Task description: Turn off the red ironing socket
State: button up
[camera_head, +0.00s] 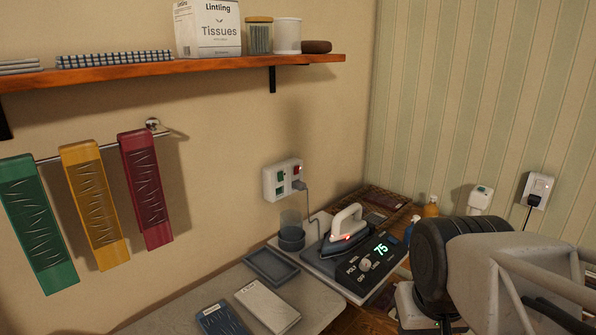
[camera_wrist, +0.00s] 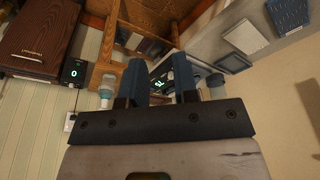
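The white double wall socket (camera_head: 283,180) is on the wall left of the corner, under the shelf. It has a green switch (camera_head: 281,175) on its left and a red switch (camera_head: 297,169) at its upper right. A grey plug (camera_head: 299,185) sits below the red switch, and its cord runs down toward the iron (camera_head: 346,229). The red switch looks bright, but its tilt is too small to tell. In the wrist view my gripper (camera_wrist: 160,63) is open with nothing between its fingers. It is apart from the socket, which I cannot make out in that view.
The iron stands on a black base (camera_head: 372,262) reading 75. A grey cup (camera_head: 291,231) and an empty tray (camera_head: 271,266) are left of it. A wooden shelf (camera_head: 200,67) and hanging coloured strips (camera_head: 95,205) are on the wall. Another socket (camera_head: 538,188) is on the striped wall.

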jog(key=shift+w+r, duration=0.15)
jog(key=shift+w, duration=0.15)
jog(key=shift+c, duration=1.3)
jog(key=w+r, duration=0.1)
jog(key=w, duration=0.4)
jog(key=w+a+r+m+t, duration=0.1)
jog(key=w+r, duration=0.1)
jog(key=w, duration=0.4)
jog(key=w+r+m, duration=0.1)
jog(key=w+r, duration=0.1)
jog(key=w, duration=0.3)
jog(key=shift+w+a+r, duration=0.2)
jog(key=shift+a+r, duration=0.05)
jog(key=shift+a, duration=0.1)
grip_shut()
jog(key=w+a+m+t, duration=0.1)
jog(key=w+a, duration=0.3)
jog(key=w, duration=1.1)
jog(key=w+a+f+m+t, duration=0.1)
jog(key=w+a, duration=0.3)
jog(key=w, duration=1.1)
jog(key=w+a+f+m+t, duration=0.1)
jog(key=w+a+m+t, duration=0.1)
jog(key=w, duration=1.3)
jog(key=shift+w+a+f+m+y, duration=0.2)
jog(key=shift+a+m+y, duration=0.2)
jog(key=shift+a+m, duration=0.4)
jog(key=shift+a, duration=0.1)
